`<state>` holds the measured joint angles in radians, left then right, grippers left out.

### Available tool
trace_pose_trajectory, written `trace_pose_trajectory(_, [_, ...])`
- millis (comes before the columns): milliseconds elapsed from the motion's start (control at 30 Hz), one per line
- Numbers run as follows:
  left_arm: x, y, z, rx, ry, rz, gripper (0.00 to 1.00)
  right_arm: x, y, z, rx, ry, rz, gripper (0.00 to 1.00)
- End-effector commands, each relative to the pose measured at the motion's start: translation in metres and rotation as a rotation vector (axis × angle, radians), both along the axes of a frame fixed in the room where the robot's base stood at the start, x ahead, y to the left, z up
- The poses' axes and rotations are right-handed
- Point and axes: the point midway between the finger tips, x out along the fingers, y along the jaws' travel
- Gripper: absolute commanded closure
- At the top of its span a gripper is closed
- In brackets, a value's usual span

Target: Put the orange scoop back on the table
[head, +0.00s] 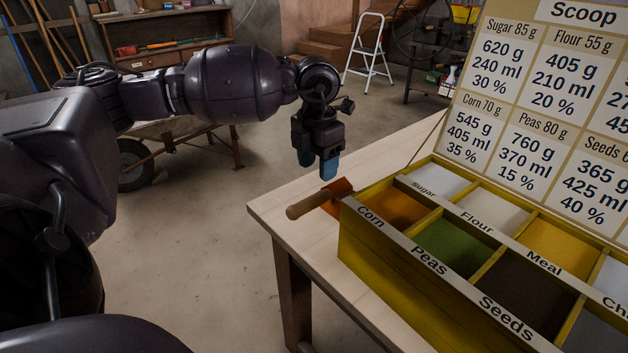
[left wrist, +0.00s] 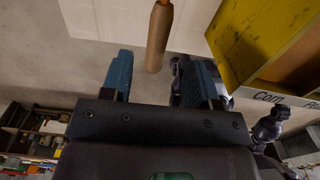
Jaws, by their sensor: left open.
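The orange scoop (head: 338,188) lies at the left edge of the light wooden table (head: 290,236), against the corner of the yellow box. Its brown wooden handle (head: 306,205) points left, toward the table edge. In the left wrist view the handle (left wrist: 157,38) shows beyond and between the fingers, with a bit of orange at the top edge. My left gripper (head: 320,168) is just above and beside the scoop, fingers pointing down. Its blue fingertips are apart with nothing between them, also in the left wrist view (left wrist: 160,80). My right gripper is not in view.
The yellow compartment box (head: 372,252), labelled Corn, Peas, Seeds, Sugar, Flour and Meal, fills much of the table. A sign board (head: 550,100) stands behind it. A narrow strip of table is bare in front. A white stepladder (head: 368,50) and wheelbarrow (head: 137,165) stand farther back.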

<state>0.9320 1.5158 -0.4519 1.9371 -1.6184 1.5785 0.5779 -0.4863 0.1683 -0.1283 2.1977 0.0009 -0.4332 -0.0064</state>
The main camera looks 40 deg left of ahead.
Motion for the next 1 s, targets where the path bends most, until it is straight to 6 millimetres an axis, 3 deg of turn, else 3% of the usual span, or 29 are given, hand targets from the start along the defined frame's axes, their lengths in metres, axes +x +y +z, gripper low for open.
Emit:
trace_pose_trajectory(100, [0.000,0.000,0.020,0.000,-0.005,0.000,0.45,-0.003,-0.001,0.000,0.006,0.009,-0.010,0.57])
trace_pose_trajectory(300, [-0.001,0.000,0.033,-0.001,0.000,0.000,0.45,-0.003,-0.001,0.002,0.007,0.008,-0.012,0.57])
trace_pose_trajectory(1000, [-0.001,0.000,0.034,0.000,0.002,0.000,0.45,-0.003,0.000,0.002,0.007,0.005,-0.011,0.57])
